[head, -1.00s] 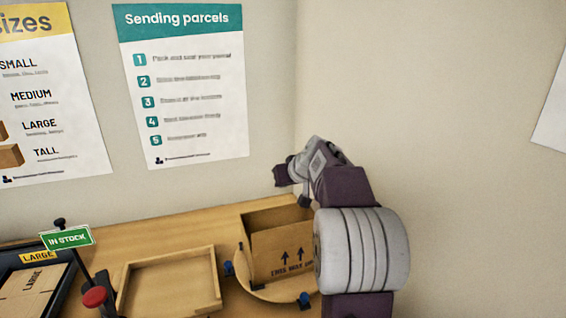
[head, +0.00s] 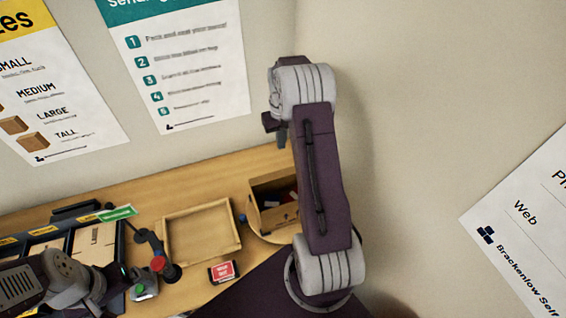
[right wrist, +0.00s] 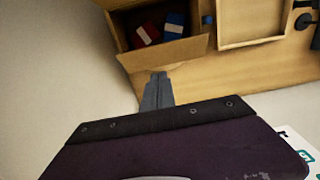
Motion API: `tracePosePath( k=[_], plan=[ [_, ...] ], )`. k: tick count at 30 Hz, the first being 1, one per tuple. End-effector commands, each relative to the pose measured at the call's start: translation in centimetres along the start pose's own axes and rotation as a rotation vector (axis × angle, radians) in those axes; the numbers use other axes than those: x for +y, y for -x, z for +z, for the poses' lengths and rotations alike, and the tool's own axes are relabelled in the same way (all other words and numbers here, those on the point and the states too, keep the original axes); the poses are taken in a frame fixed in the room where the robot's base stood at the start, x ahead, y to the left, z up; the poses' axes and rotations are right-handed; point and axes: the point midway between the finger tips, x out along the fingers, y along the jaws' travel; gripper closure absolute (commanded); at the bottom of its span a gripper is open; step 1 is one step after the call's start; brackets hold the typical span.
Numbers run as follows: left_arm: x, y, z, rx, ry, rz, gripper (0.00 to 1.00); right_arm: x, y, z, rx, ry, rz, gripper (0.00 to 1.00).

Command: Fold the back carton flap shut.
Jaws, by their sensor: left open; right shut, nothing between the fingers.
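The brown carton (head: 286,214) stands open-topped on a round wooden turntable (head: 258,228), partly hidden behind my right arm. Red and white items show inside it. In the right wrist view the carton (right wrist: 165,53) is at the top, with red and blue items inside and its near panel facing me. My left gripper (head: 118,275) is open at lower left, far from the carton.
An empty wooden tray (head: 200,232) lies left of the carton. Walls close off the back and right.

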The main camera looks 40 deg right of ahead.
Motion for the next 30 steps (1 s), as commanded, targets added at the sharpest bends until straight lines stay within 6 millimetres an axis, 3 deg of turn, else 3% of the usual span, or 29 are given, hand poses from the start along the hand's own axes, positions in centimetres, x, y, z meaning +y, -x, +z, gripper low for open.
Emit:
tracePosePath(
  k=[5,15,22,30],
  plan=[
    [0.0,1.1,-0.1,0.000,0.000,0.000,0.05,0.0,-2.6,0.2,-0.007,0.000,-0.002,1.00],
    [0.1,3.7,-0.4,0.001,0.000,0.000,0.05,-0.1,-9.7,0.3,-0.005,0.000,-0.002,1.00],
    [0.1,5.3,-0.6,0.001,0.000,0.000,0.05,-0.1,-12.2,2.2,-0.002,-0.001,-0.002,1.00],
    [0.1,5.3,-0.6,0.001,0.000,0.000,0.05,0.0,-12.8,2.4,0.002,-0.001,-0.001,1.00]
  ],
)
